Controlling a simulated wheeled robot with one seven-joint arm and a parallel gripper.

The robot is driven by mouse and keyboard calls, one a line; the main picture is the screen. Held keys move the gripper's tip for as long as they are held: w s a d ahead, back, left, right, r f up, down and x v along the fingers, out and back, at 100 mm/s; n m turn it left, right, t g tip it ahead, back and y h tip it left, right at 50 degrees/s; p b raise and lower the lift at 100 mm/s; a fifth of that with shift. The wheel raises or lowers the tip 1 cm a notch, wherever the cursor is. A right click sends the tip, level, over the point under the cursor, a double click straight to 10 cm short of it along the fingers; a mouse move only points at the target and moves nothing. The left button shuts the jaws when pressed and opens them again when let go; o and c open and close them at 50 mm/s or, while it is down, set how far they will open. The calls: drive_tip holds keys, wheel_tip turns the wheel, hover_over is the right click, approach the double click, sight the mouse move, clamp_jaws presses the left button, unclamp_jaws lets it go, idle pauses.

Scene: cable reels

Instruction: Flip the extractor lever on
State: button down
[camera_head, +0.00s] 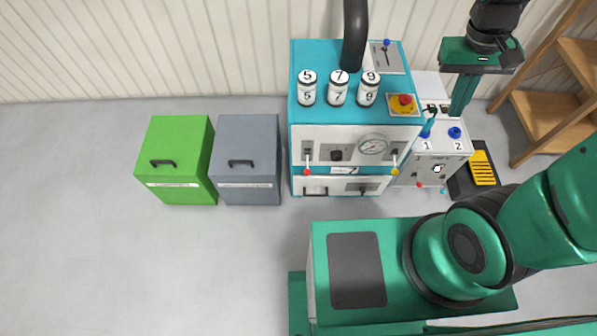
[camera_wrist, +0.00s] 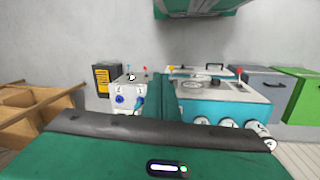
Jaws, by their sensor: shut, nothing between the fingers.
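A lever with a blue knob (camera_head: 386,43) stands on a grey plate (camera_head: 391,62) on top of the teal machine (camera_head: 298,75), beside the black duct. No readable label shows which lever is the extractor's. The machine front carries a red-knobbed lever (camera_head: 307,171) and a yellow-knobbed lever (camera_head: 395,171); both knobs hang low. My gripper (camera_head: 458,112) is shut and empty, right of the teal machine, above the small white unit. In the wrist view its fingers (camera_wrist: 165,78) cover part of the teal machine (camera_wrist: 235,112).
The black duct (camera_head: 355,35), numbered canisters (camera_head: 338,88) and a red button (camera_head: 404,100) crowd the machine top. The white unit (camera_head: 437,160) has blue knobs 1 and 2. A wooden shelf (camera_head: 545,115) stands right; green (camera_head: 175,150) and grey (camera_head: 248,150) bins stand left. Left floor is clear.

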drive_tip(key=w+a+f+n+t+h, duration=0.15)
drive_tip(key=w+a+f+n, duration=0.3)
drive_tip(key=a+f, duration=0.5)
drive_tip(key=w+a+f+n+t+h, duration=0.15)
drive_tip(key=w+a+f+n, duration=0.3)
drive_tip(key=a+f, duration=0.5)
drive_tip(key=s+a+f+n+t, duration=0.3)
drive_tip(key=a+f+n, duration=0.1)
drive_tip(key=a+f, duration=0.5)
drive_tip(key=s+a+f+n+t+y, duration=0.1)
drive_tip(key=s+a+f+n+t, duration=0.2)
drive_tip(key=a+f, duration=0.6)
drive_tip(key=a+n, duration=0.2)
drive_tip(key=a, duration=0.1)
drive_tip(key=shift+s+f+t, duration=0.2)
drive_tip(key=shift+s+t, duration=0.05)
drive_tip(key=shift+t, duration=0.05)
drive_tip(key=x, duration=1)
drive_tip(key=shift+s+d+r, duration=0.25)
drive_tip(key=shift+s+d, duration=0.05)
drive_tip(key=shift+d, duration=0.25)
drive_tip(key=shift+s+d+r, duration=0.3)
drive_tip(key=shift+s+d, duration=0.05)
drive_tip(key=shift+d, duration=0.2)
drive_tip(key=shift+s+d+r, duration=0.25)
drive_tip(key=shift+s+d, duration=0.05)
drive_tip(key=shift+d, duration=0.25)
